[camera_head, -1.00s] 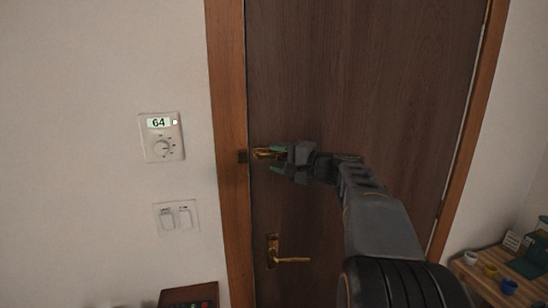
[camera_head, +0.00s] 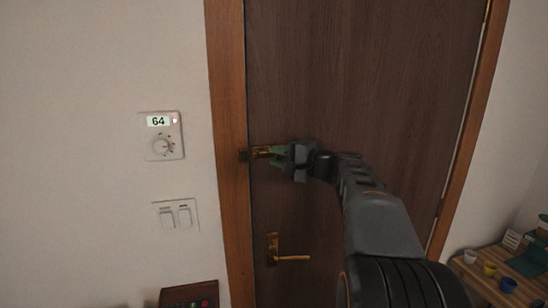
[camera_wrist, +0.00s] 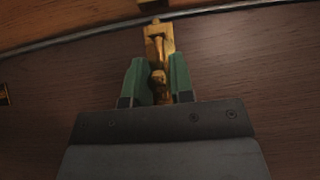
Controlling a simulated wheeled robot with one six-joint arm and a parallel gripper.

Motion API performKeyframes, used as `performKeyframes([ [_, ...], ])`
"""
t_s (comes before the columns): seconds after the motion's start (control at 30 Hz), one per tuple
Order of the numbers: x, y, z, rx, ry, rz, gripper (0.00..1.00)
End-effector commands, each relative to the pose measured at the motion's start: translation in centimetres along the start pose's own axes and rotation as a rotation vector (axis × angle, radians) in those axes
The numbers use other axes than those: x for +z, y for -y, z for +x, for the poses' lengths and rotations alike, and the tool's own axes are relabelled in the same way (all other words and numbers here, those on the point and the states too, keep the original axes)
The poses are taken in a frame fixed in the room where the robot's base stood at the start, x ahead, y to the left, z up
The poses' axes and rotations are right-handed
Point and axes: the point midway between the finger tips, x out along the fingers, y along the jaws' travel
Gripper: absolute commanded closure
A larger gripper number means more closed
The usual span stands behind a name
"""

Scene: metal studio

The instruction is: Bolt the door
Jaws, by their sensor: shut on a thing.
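The brass bolt (camera_wrist: 158,50) is mounted on the dark brown door (camera_head: 350,90) near its left edge. Its plate points toward the door frame, and a small brass tip shows at the door's edge in the wrist view. My gripper (camera_head: 276,156) is at the bolt from the right. In the wrist view its green fingers (camera_wrist: 158,78) are shut on the bolt's knob (camera_wrist: 158,77), one on each side. A dark catch (camera_head: 243,155) sits on the wooden frame (camera_head: 229,120), level with the bolt. The fingers hide part of the bolt in the head view.
A brass door handle (camera_head: 290,258) is below the bolt. A thermostat (camera_head: 162,136) reading 64 and a light switch (camera_head: 177,216) are on the wall to the left. A wooden shelf (camera_head: 475,280) with small cups stands at the lower right.

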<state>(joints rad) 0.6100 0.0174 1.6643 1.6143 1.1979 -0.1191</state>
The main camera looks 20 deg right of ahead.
Motion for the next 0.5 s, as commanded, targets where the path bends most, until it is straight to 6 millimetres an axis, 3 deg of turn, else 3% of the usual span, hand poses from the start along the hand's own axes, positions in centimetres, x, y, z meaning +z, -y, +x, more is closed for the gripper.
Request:
performKeyframes([
  [0.27,2.4,-0.3,2.3,0.0,0.003,-0.003,1.0],
  [0.5,2.5,0.0,2.5,0.001,0.005,0.0,1.0],
])
